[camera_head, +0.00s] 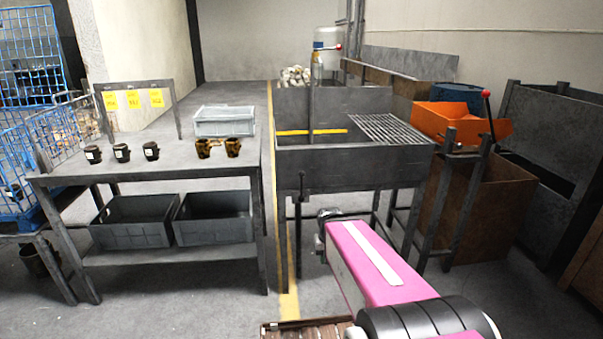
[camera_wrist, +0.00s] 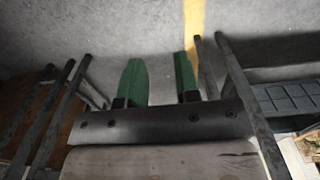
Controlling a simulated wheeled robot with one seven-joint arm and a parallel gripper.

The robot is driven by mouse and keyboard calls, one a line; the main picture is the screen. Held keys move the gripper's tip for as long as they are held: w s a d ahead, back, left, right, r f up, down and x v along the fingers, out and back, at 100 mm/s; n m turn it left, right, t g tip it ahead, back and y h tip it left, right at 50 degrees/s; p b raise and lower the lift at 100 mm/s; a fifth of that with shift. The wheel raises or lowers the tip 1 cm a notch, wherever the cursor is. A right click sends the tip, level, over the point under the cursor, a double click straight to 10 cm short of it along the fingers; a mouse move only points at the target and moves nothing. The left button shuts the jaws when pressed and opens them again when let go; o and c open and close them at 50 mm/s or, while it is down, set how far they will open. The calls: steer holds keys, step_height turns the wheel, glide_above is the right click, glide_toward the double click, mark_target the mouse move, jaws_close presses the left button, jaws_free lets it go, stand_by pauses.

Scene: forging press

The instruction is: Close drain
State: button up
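A grey metal sink (camera_head: 350,163) stands on legs at the centre of the head view, with a slatted rack over its right part. A thin upright rod with a dark knob (camera_head: 303,180) hangs below its front left; it may be the drain handle, but I cannot tell its position. My gripper (camera_head: 322,216) is low in front of the sink, seen small at the end of my pink arm. In the wrist view my gripper's two green fingers (camera_wrist: 158,80) are apart, with only floor between them. The drain opening itself is hidden.
A grey table (camera_head: 190,172) with dark cups stands left, grey crates (camera_head: 133,222) on its lower shelf. Right of the sink are a red-knobbed lever (camera_head: 488,110), an orange bin (camera_head: 455,120) and a brown box (camera_head: 495,195). Sink legs flank my gripper; the floor before the table is clear.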

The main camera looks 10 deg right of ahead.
steer(key=shift+w, duration=0.15)
jaws_close()
steer(key=w+a+r+n+t+h, duration=0.1)
steer(key=w+a+r+n+h, duration=0.35)
steer(key=w+n, duration=0.25)
steer(key=w+a+r+n+t+h, duration=0.2)
steer(key=w+a+r+n+h, duration=0.1)
steer(key=w+r+n+h, duration=0.3)
steer(key=w+a+r+n+t+h, duration=0.2)
steer(key=w+a+r+n, duration=0.1)
steer(key=a+r+n, duration=0.2)
steer(key=w+a+r+n+t+h, duration=0.2)
steer(key=a+r, duration=0.4)
steer(key=a, duration=0.3)
steer(key=w+n, duration=0.1)
steer(key=n, duration=0.1)
steer(key=shift+r+n+t, duration=0.3)
steer(key=shift+n, duration=0.1)
